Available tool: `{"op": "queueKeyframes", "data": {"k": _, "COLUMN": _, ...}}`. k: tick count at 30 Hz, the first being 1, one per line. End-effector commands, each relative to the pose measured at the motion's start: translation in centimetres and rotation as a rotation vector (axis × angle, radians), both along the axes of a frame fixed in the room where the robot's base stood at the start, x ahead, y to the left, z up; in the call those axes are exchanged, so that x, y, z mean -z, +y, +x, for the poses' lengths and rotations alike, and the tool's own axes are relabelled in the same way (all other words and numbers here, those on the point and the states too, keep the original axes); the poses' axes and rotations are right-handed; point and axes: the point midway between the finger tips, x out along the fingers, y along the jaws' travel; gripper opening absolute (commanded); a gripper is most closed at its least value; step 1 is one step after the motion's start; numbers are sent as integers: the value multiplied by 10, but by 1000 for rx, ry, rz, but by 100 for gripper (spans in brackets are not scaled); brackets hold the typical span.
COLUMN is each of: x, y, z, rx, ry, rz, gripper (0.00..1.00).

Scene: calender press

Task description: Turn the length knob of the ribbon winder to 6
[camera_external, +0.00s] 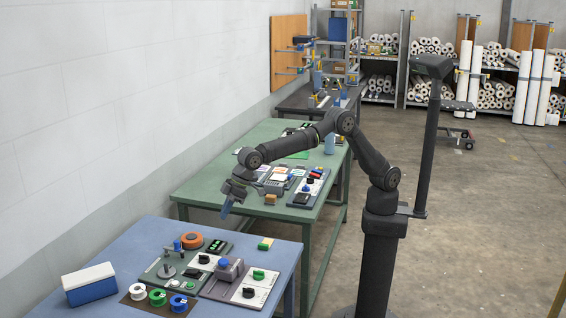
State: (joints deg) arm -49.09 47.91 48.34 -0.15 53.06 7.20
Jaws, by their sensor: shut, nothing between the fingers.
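A machine that appears to be the ribbon winder (160,272) lies on the blue table (130,250) at the lower left, with an orange roll (192,240), a grey spindle and disc, and dark knobs on its panels. Which knob is the length knob, and its setting, are too small to tell. One black knob (204,258) sits near the panel's middle. My gripper (227,210) is shut and empty. It points down in the air, and in the picture it appears above the back edge of the blue table, apart from the knobs.
A blue box with a white lid (90,285) stands at the table's left. White, green and blue ribbon spools (158,297) lie on a dark mat in front. Another panel with a green knob (258,275) is at the right. A green table (240,170) with more panels stands behind.

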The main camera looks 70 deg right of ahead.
Motion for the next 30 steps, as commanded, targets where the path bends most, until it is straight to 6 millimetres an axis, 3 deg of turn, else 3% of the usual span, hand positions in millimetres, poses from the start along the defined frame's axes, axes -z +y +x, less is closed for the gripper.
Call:
{"op": "queueKeyframes", "data": {"k": 3, "x": 37, "y": -9, "z": 7, "rx": 216, "ry": 91, "rz": 130, "gripper": 0}}
{"op": "queueKeyframes", "data": {"k": 10, "x": 72, "y": -21, "z": 12, "rx": 473, "ry": 200, "rz": 294, "gripper": 0}}
{"op": "queueKeyframes", "data": {"k": 17, "x": 86, "y": -18, "z": 17, "rx": 512, "ry": 218, "rz": 319, "gripper": 0}}
{"op": "queueKeyframes", "data": {"k": 30, "x": 140, "y": 14, "z": 42, "rx": 510, "ry": 216, "rz": 318, "gripper": 0}}
